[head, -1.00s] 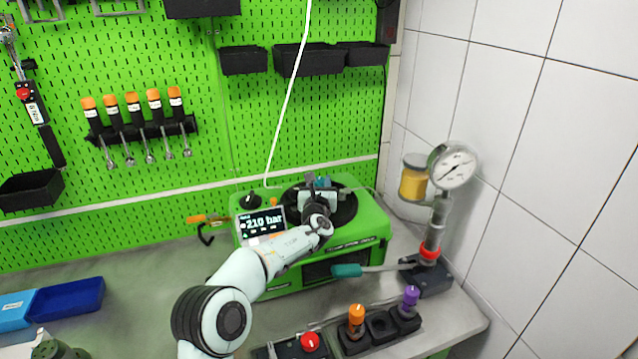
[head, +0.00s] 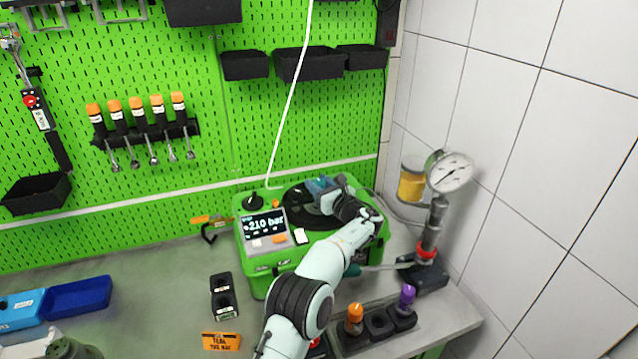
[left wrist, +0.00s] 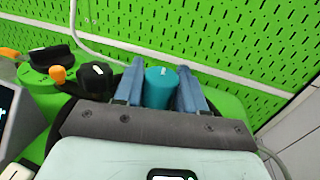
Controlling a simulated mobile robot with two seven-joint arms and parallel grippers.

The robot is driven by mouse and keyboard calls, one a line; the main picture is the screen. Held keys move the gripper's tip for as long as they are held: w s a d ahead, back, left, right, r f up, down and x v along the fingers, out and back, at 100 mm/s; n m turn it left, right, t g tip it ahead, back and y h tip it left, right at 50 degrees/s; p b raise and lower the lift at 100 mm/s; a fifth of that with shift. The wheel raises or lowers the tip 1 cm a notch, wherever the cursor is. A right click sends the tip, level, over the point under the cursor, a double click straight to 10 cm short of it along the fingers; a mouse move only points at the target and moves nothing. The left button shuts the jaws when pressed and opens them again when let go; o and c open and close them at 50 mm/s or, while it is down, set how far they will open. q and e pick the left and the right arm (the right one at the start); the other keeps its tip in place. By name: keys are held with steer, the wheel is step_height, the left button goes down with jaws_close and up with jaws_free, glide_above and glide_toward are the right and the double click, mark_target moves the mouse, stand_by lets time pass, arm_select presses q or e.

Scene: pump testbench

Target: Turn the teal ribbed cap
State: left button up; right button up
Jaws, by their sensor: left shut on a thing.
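The teal ribbed cap (left wrist: 160,89) stands between the two blue fingers of my left gripper (left wrist: 161,72) in the left wrist view. A small white mark shows on its top. The fingers are closed around its sides. In the head view my left gripper (head: 321,186) is over the black round plate (head: 299,206) on top of the green pump unit (head: 255,283). There the cap is mostly hidden by the fingers and wrist. The unit's display (head: 264,227) reads 210 bar. My right gripper is not in view.
A pressure gauge (head: 451,172) on a pipe stands at the right beside the tiled wall. Black holders with an orange-topped piece (head: 355,313) and a purple-topped piece (head: 407,296) are at the front. A black knob (left wrist: 97,77) is left of the cap.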

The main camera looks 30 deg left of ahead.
arm_select(q)
steer(key=shift+n+g+y, duration=0.5)
steer(key=shift+n+g, duration=0.3)
steer(key=shift+g, duration=0.3)
steer(key=o, duration=1)
steer(key=shift+c, duration=0.2)
steer(key=shift+s+d, duration=0.15)
steer(key=shift+d, duration=0.2)
steer(key=b+v, duration=0.2)
steer(key=v, duration=0.9)
steer(key=shift+s+d, duration=0.1)
steer(key=shift+d, duration=0.05)
steer(key=shift+s+d+r, duration=0.1)
steer(key=shift+s+d, duration=0.1)
steer(key=shift+d, duration=0.35)
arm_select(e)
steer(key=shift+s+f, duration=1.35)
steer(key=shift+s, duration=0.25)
